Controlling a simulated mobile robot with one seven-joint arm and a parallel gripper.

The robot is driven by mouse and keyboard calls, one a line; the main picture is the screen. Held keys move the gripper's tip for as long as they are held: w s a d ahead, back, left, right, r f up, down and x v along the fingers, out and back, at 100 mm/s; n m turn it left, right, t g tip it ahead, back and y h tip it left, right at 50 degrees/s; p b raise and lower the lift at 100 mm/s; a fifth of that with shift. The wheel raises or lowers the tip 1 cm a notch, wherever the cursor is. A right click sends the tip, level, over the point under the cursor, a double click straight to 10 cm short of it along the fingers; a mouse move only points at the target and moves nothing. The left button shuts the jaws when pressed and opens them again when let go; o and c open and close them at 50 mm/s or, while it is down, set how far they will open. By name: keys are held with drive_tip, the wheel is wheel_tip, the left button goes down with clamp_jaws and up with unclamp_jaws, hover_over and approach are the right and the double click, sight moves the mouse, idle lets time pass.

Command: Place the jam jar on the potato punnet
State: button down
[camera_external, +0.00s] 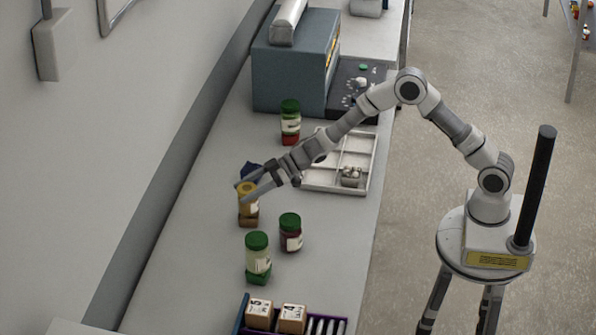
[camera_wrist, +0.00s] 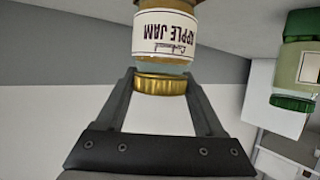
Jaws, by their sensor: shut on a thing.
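The jam jar (camera_external: 252,205) has a gold lid and a white label reading "Apple Jam", clear in the wrist view (camera_wrist: 165,35). My gripper (camera_external: 246,190) is shut on its lid, with a finger on each side in the wrist view (camera_wrist: 160,85). The jar looks upright.
A green-lidded jar (camera_external: 257,252) stands on a green base (camera_external: 258,278); another (camera_external: 290,232) stands nearby. A third (camera_external: 290,118) is farther back on a red base. A divided white tray (camera_external: 335,187) sits under my arm.

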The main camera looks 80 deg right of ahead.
unclamp_jaws()
